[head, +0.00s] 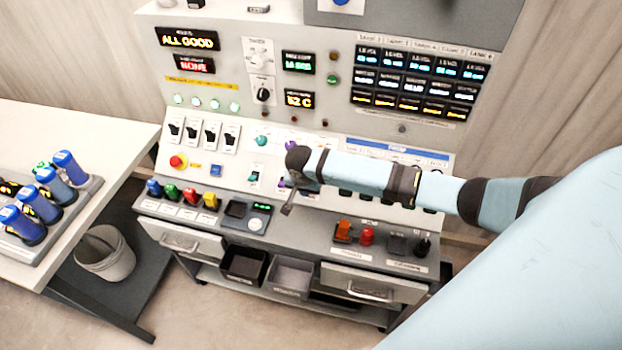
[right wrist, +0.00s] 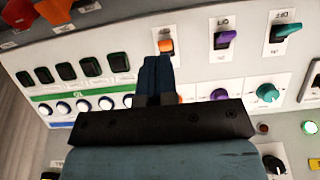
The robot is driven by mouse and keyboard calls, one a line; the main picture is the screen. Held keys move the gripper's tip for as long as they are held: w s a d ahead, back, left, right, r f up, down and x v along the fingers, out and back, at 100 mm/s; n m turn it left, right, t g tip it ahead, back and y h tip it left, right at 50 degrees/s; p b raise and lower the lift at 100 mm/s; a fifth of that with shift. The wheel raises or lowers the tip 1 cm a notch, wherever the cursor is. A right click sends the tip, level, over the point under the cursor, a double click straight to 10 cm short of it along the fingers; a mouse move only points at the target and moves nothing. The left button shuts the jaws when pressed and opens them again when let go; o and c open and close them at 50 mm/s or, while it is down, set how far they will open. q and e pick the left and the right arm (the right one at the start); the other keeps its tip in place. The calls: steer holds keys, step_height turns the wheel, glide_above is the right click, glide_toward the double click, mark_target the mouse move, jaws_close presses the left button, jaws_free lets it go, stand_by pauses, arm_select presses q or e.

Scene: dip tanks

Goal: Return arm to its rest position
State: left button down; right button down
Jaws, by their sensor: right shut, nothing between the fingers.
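My right arm reaches in from the right side of the head view, across the front of the control console (head: 330,225). My right gripper (head: 287,209) is small and dark there, in front of the console's lower middle. In the right wrist view the right gripper (right wrist: 157,72) is shut, its two dark fingers together with nothing between them. The fingertips point at a switch with an orange tip (right wrist: 165,46); whether they touch it I cannot tell. A switch with a purple tip (right wrist: 226,38) and one with a teal tip (right wrist: 288,30) stand beside it. My left gripper is out of view.
A red stop button (head: 177,161), toggle switches and coloured handles crowd the console around the arm. Displays (head: 415,80) fill its upper panel. A white table (head: 100,125) with a rack of blue-handled items stands left.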

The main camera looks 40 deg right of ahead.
steer(key=shift+s+a+r, duration=0.1)
steer(key=shift+r, duration=0.3)
steer(key=shift+a+f, duration=0.1)
steer(key=s+a+f+n+t+y, duration=0.2)
steer(key=s+a+f+n+y, duration=0.15)
steer(key=s+a, duration=0.3)
steer(key=s+a+f+n+t+y, duration=0.2)
steer(key=s+a+n, duration=0.2)
steer(key=s+a, duration=0.3)
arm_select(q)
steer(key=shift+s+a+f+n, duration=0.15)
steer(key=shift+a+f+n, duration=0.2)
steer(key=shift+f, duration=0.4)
arm_select(e)
steer(key=s+r+n+t, duration=0.3)
steer(key=s+n+t, duration=0.2)
steer(key=s, duration=0.6)
steer(key=shift+s, duration=0.2)
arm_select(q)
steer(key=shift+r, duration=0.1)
arm_select(e)
steer(key=shift+h, duration=0.25)
